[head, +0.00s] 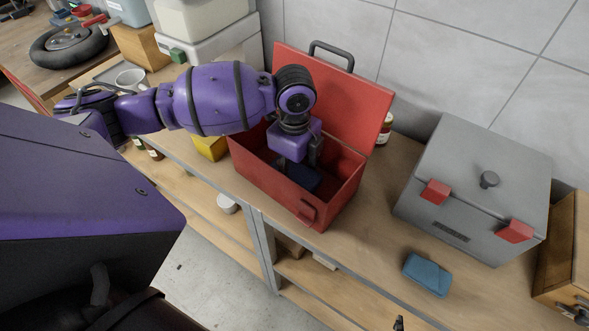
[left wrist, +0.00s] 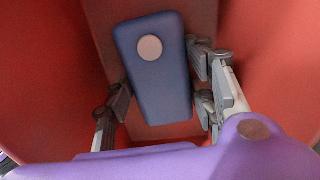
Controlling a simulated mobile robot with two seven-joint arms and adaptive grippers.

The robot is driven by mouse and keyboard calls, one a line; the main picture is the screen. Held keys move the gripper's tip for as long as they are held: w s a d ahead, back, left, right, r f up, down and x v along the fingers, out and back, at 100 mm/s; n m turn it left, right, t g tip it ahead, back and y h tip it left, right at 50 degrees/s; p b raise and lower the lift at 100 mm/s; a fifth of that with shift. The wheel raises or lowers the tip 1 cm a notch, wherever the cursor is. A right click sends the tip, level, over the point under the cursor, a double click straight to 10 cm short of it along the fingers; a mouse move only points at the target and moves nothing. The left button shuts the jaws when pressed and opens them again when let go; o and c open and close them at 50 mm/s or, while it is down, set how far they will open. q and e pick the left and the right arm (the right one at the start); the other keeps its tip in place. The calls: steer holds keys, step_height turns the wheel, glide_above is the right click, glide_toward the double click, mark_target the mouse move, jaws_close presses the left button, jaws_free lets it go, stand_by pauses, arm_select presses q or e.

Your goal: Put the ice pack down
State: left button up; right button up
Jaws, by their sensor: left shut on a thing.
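The blue ice pack (left wrist: 155,85), a rounded block with a pale round spot, is between the fingers of my left gripper (left wrist: 162,98) in the left wrist view. The gripper is shut on it. In the head view my left gripper (head: 296,160) points down into the open red toolbox (head: 272,182), and the ice pack (head: 300,180) shows as a dark blue patch inside its walls. Whether the pack touches the toolbox floor is hard to tell. My right gripper is not in view.
The toolbox lid (head: 350,100) stands open at the back. A grey box with red latches (head: 470,190) is to the right, with a lighter blue block (head: 427,274) in front of it. A jar (head: 385,128) stands behind the toolbox. A yellow container (head: 210,147) is to its left.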

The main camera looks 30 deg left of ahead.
mark_target(295, 171)
arm_select(q)
steer(key=shift+f, duration=0.1)
steer(key=o, duration=1.4)
step_height(295, 171, up, 12)
steer(key=shift+r, duration=0.15)
